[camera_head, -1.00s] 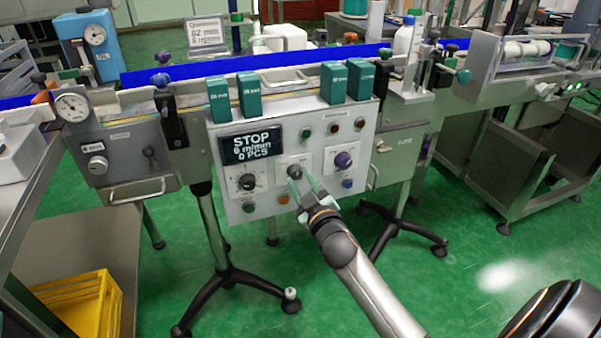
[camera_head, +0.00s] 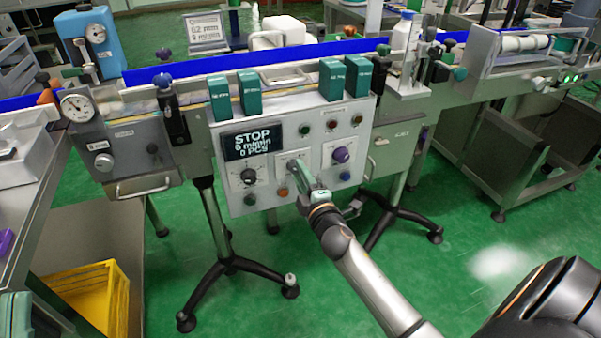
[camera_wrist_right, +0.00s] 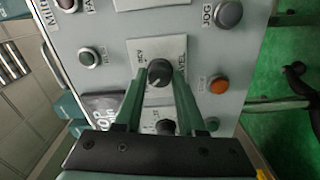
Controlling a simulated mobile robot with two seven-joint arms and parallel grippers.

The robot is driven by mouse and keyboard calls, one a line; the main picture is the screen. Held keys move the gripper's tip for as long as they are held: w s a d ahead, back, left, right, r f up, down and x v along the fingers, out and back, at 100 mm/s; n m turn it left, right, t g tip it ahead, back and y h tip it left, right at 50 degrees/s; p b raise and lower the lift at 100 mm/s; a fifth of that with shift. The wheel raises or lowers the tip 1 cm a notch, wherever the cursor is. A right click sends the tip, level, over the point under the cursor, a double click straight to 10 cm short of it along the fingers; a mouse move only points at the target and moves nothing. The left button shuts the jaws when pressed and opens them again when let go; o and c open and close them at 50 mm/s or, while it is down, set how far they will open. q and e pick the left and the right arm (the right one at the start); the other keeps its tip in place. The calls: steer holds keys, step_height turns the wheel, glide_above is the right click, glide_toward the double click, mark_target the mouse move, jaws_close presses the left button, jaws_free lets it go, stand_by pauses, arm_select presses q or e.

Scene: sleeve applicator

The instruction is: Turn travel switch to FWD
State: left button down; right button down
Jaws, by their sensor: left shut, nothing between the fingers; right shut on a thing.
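The travel switch is a dark round knob (camera_wrist_right: 160,72) on a white plate of the grey control panel (camera_head: 240,205). In the right wrist view, a white mark on the knob points to the lower left, and REV is readable beside it. My right gripper (camera_wrist_right: 160,78) has its green fingers on both sides of the knob and is shut on it. In the head view, the right gripper (camera_head: 300,170) reaches the panel from below right and partly hides the switch. The panel display (camera_head: 252,144) reads STOP. I cannot make out my left gripper.
Another black dial (camera_head: 248,176) is left of the switch. Teal boxes (camera_head: 249,92) stand above the panel along the conveyor. A yellow bin (camera_head: 85,298) sits lower left.

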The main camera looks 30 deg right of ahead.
arm_select(q)
steer(key=shift+w+f+n+y, duration=0.3)
steer(key=shift+w+f, duration=0.05)
steer(key=shift+f, duration=0.3)
arm_select(e)
steer(key=shift+n, duration=0.5)
steer(key=c, duration=0.5)
jaws_free()
steer(key=shift+s, duration=0.1)
steer(key=shift+s+a, duration=0.15)
steer(key=shift+s, duration=0.15)
arm_select(q)
steer(key=shift+w+a+f+n+g+y, duration=0.1)
steer(key=shift+w+f+n+g+y, duration=0.2)
steer(key=shift+f, duration=0.2)
arm_select(e)
steer(key=v, duration=1.1)
steer(key=shift+s, duration=0.35)
